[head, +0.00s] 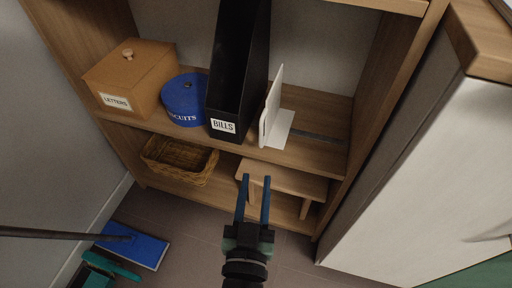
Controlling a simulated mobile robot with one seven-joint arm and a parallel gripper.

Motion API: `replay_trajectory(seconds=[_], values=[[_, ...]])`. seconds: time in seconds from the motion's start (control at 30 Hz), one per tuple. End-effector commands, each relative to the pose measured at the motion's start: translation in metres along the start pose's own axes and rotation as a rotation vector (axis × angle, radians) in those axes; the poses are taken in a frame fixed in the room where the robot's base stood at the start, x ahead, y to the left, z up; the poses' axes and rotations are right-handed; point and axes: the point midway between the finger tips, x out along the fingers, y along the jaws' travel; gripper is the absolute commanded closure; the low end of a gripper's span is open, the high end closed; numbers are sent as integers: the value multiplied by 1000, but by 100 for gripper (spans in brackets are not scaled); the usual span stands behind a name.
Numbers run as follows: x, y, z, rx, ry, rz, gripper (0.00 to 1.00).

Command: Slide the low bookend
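A white L-shaped bookend (279,128) stands upright on the middle shelf, just right of the black file box labelled BILLS (233,75). Its upright plate is close against the box; I cannot tell if they touch. My gripper (255,178) is in front of and below that shelf, over the small wooden stool on the lower level. Its two blue fingers point toward the shelf and stand apart with nothing between them. It is clear of the bookend.
A blue biscuit tin (186,99) and a wooden LETTERS box (133,75) stand left of the file box. A wicker basket (180,160) and the wooden stool (285,179) sit below. The shelf (325,150) right of the bookend is bare, with a dark strip. A white cabinet (420,175) stands at right.

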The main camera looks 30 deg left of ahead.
Motion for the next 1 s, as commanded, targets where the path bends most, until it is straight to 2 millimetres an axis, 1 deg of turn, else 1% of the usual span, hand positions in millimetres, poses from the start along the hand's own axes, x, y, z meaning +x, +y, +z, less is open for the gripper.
replay_trajectory(seconds=[0.03, 0.07, 0.1, 0.17, 0.27, 0.3, 0.37, 0.4, 0.5, 0.6, 0.7, 0.83, 0.93, 1.0], values=[[1, 2, 1, 16, -8, -1, 76], [2, 4, 3, 36, -17, -3, 81], [5, 7, 7, 76, -35, -6, 89], [9, 15, 15, 176, -77, -15, 99], [16, 33, 32, 434, -165, -39, 100], [17, 41, 37, 560, -198, -52, 100], [18, 52, 41, 751, -238, -77, 100], [17, 59, 41, 874, -259, -95, 100], [11, 75, 32, 1150, -288, -154, 100], [4, 88, 19, 1354, -298, -220, 100], [-3, 96, 8, 1478, -302, -271, 100], [-5, 99, 3, 1540, -306, -305, 100], [2, 95, 4, 1545, -308, -310, 100], [12, 90, 6, 1543, -310, -311, 100]])
